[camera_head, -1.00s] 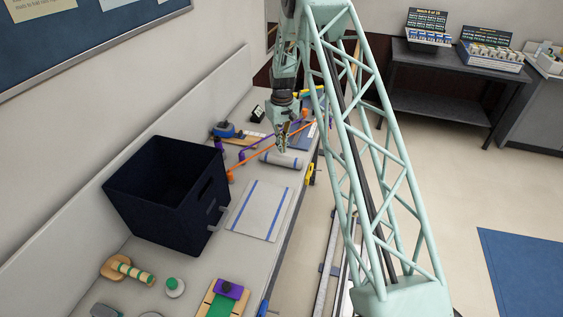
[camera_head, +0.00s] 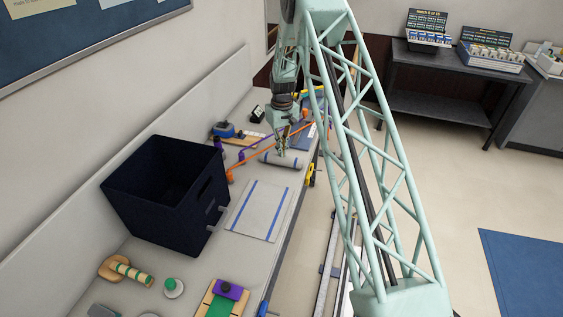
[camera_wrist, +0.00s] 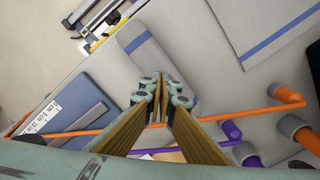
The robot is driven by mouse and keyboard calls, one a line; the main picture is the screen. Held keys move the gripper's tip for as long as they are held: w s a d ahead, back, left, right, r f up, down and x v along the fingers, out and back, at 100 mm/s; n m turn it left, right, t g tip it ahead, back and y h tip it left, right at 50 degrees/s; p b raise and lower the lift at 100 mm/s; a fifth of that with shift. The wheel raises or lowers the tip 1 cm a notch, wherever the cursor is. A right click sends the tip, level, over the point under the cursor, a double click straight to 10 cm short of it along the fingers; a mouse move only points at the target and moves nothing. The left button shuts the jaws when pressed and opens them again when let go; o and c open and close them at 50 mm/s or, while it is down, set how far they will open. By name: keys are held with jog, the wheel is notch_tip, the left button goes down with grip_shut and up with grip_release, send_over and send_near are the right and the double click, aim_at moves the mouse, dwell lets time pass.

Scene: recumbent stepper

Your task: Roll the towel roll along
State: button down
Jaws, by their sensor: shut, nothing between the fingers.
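The towel roll (camera_head: 268,158) is a light grey cylinder with blue bands, lying across the bench beyond the striped mat. It also shows in the wrist view (camera_wrist: 151,55), running diagonally past the fingertips. My gripper (camera_head: 282,152) points down at the roll and is shut and empty. In the wrist view the gripper's fingertips (camera_wrist: 163,84) overlap the roll's side; I cannot tell whether they touch it. The pale mat (camera_head: 258,212) with two blue stripes lies flat on the near side of the roll, and its corner shows in the wrist view (camera_wrist: 270,25).
A dark open bin (camera_head: 150,215) stands left of the mat. An orange rod (camera_head: 245,162) and purple pieces (camera_wrist: 231,130) lie close by the roll. A blue board (camera_wrist: 78,100) lies on its other side. The bench edge is close to the roll's right end.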

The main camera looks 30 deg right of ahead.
aim_at(280, 159)
jog(key=shift+s+a, duration=0.1)
jog(key=shift+s+a, duration=0.4)
jog(key=shift+s, duration=0.05)
jog(key=shift+s+a+b, duration=0.1)
jog(key=shift+b, duration=0.25)
jog(key=shift+s+a, duration=0.4)
jog(key=shift+s, duration=0.05)
jog(key=shift+f, duration=0.1)
dwell(0.5)
jog(key=shift+s+a+b, duration=0.25)
jog(key=shift+s+b, duration=0.05)
jog(key=shift+s+a, duration=0.25)
jog(key=shift+s+a, duration=0.45)
